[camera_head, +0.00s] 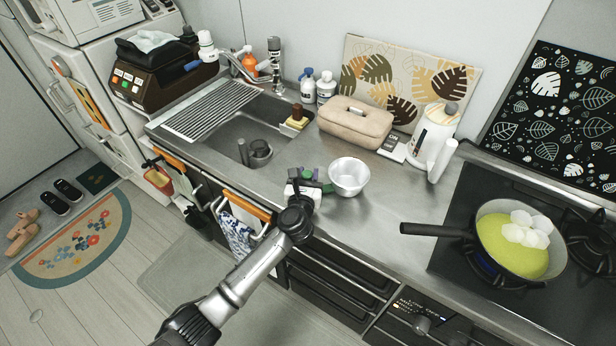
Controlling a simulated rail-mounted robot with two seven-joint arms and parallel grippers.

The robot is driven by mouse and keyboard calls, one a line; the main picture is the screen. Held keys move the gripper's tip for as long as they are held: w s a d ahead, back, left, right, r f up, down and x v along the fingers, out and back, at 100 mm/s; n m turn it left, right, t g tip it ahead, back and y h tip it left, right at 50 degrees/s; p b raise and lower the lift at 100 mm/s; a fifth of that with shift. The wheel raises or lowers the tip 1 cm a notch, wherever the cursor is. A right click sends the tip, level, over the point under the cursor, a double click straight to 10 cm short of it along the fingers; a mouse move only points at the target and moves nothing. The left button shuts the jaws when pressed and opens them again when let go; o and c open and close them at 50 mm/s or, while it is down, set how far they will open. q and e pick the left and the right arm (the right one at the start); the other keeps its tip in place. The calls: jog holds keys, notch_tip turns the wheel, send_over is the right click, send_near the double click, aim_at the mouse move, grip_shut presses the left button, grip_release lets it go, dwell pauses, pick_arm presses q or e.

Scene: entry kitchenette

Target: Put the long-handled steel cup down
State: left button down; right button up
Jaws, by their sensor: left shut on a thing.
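The steel cup (349,177) is a shiny, bowl-like vessel over the front part of the counter. It is upright with its open mouth facing up, and it looks empty. My left gripper (318,184) is just left of the cup, at the end of the arm reaching up from the bottom. It is shut on the cup's handle, which is mostly hidden by the fingers. Whether the cup's base touches the counter or hangs slightly above it, I cannot tell. My right gripper is not in view.
The sink (240,135) lies left of the cup. A beige case (355,125) and a white kettle (433,140) stand behind it. A pan (510,250) sits on the stove at right, its handle (430,229) pointing left. The steel counter (385,215) is bare right of the cup.

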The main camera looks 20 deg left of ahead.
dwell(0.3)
pick_arm(q)
jog(key=c, duration=1.3)
grip_release()
jog(key=shift+f, duration=0.15)
jog(key=o, duration=0.5)
jog(key=shift+r, duration=0.25)
jog(key=p+v, duration=0.1)
jog(key=v, duration=1.1)
jog(key=shift+f, duration=0.1)
